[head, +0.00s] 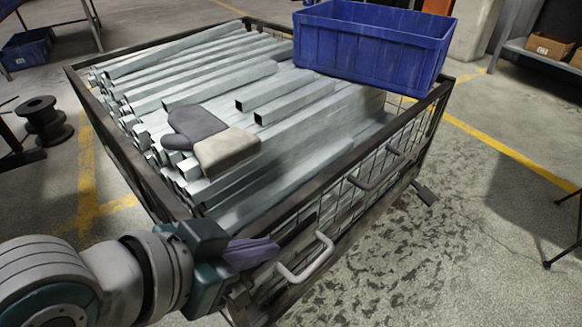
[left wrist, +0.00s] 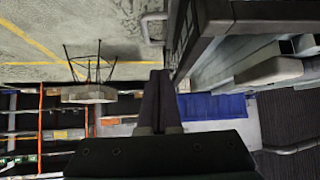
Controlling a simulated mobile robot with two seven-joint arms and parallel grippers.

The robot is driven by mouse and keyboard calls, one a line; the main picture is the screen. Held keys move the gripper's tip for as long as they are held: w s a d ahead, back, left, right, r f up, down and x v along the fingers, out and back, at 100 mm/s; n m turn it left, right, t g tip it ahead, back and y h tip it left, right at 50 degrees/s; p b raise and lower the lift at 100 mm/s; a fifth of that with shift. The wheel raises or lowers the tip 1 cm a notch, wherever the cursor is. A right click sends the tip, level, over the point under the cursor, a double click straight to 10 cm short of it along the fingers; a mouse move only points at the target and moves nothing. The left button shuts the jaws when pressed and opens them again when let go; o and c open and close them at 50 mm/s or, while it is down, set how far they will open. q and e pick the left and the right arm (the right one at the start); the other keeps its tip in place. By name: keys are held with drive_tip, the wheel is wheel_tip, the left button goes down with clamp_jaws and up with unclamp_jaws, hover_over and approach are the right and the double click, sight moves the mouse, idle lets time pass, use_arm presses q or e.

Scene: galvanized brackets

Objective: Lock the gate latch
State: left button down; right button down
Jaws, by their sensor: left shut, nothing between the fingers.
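The wire-mesh cage (head: 143,172) has a dark frame. On its near right side is a pale U-shaped bar (head: 307,260), with a second bar (head: 378,172) farther along. A dark flat tab (head: 424,193) sticks out low near the far corner. I cannot tell which of these is the gate latch. My left gripper (head: 272,248) is shut and empty, at the cage's near corner, just left of the near bar. In the left wrist view its dark fingers (left wrist: 160,82) are together, with a pale bar (left wrist: 152,27) ahead of them. My right gripper is not in view.
Galvanized square tubes (head: 200,75) fill the cage, with grey and beige gloves (head: 212,140) lying on them. A blue bin (head: 370,45) sits at the cage's far right. A black spool (head: 45,120) stands at left.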

sight(285, 270)
use_arm(q)
drive_tip(key=shift+w+f, duration=0.25)
drive_tip(key=shift+f, duration=0.25)
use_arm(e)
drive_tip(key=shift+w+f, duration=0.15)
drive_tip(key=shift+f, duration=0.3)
